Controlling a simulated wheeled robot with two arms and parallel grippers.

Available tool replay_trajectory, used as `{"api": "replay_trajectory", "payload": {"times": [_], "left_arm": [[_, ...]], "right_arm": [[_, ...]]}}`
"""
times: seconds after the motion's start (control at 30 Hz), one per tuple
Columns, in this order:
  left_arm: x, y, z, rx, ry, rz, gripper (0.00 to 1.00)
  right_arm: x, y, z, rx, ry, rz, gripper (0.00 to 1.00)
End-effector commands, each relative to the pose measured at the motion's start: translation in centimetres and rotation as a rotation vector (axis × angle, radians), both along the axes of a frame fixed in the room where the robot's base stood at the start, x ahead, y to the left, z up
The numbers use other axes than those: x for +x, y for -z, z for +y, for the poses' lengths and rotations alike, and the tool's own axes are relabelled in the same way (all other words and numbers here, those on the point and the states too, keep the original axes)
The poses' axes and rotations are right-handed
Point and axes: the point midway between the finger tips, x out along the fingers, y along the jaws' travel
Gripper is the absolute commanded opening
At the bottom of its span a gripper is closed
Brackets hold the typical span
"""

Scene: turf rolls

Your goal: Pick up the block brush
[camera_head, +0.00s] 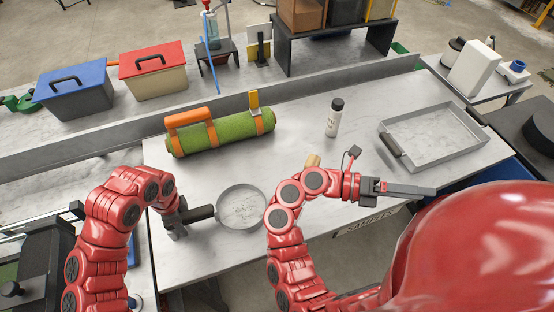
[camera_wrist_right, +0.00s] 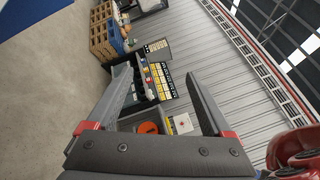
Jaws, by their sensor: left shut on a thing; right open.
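A small tan wooden piece (camera_head: 313,160) shows just behind my right arm in the head view. It may be the block brush, but the arm hides most of it. My left gripper (camera_head: 178,228) is shut on the dark handle of a round grey pan (camera_head: 241,208) at the table's front. My right gripper (camera_head: 428,190) is out to the right, over the table's front edge and apart from the wooden piece. In the right wrist view its fingers (camera_wrist_right: 165,105) are spread with nothing between them.
A green turf roll (camera_head: 230,126) with orange straps lies at the back left of the table (camera_head: 290,130). A white bottle (camera_head: 334,120) stands right of it. A grey metal tray (camera_head: 440,135) is at the right. Lidded boxes (camera_head: 75,90) stand behind.

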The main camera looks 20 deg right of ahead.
Motion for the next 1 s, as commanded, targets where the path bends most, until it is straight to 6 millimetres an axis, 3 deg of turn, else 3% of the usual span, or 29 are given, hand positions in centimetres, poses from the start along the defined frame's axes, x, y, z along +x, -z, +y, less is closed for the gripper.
{"api": "replay_trajectory", "payload": {"times": [0.1,0.2,0.3,0.4,0.5,0.67,1.0], "left_arm": [[0.0,0.0,0.0,0.0,0.0,0.0,0.0],[0.0,0.0,0.0,0.0,0.0,0.0,0.0],[0.0,0.0,0.0,0.0,-0.001,0.0,0.0],[0.0,0.0,0.0,0.0,-0.001,0.0,0.0],[0.0,0.0,0.0,0.0,-0.001,0.0,0.0],[0.0,0.0,0.0,0.0,-0.001,0.0,0.0],[0.0,0.0,0.0,0.0,-0.001,0.0,0.0]], "right_arm": [[3.6,6.8,-0.4,0.386,-0.049,-0.284,0.85],[9.2,10.8,1.9,0.68,-0.141,-0.497,0.85],[15.0,12.2,5.4,0.919,-0.248,-0.671,0.85],[19.6,11.7,8.6,1.088,-0.349,-0.797,0.85],[22.4,10.8,10.8,1.187,-0.419,-0.869,0.85],[24.1,11.1,11.8,1.24,-0.463,-0.906,0.85],[25.6,16.1,10.4,1.241,-0.462,-0.903,0.85]]}}
